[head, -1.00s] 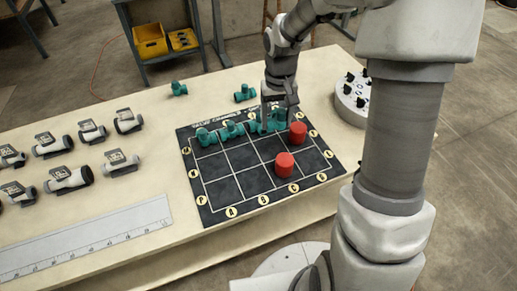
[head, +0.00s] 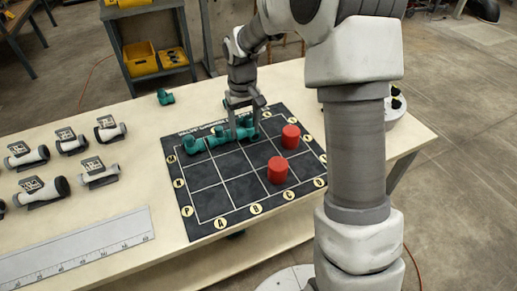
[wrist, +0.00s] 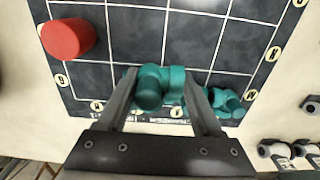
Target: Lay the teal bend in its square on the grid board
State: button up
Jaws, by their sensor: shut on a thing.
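My gripper (head: 243,137) is shut on the teal bend (wrist: 158,86) and points down over the back row of the dark grid board (head: 213,203). In the wrist view the bend sits between both fingers, low over the board; I cannot tell whether it touches. In the head view the fingers partly cover the bend (head: 249,133). Other teal pieces (head: 193,145) lie in the back row to its left, close beside it. They also show right of the fingers in the wrist view (wrist: 228,103).
Two red cylinders (head: 290,136) (head: 278,170) stand on the board to the right. Another teal piece (head: 165,97) lies on the bench behind the board. Several white-and-black fittings (head: 73,142) and a long ruler (head: 75,250) lie on the left. The board's front squares are mostly clear.

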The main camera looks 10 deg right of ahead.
aim_at(259, 155)
jog(key=s+d+f, duration=0.2)
jog(key=d, duration=0.1)
jog(key=shift+d+f, duration=0.2)
jog(key=shift+f, duration=0.1)
jog(key=shift+f+b, duration=0.7)
jog(key=shift+f, duration=1.2)
jog(key=shift+f, duration=0.2)
jog(key=o, duration=1.4)
jog(key=shift+r, duration=0.15)
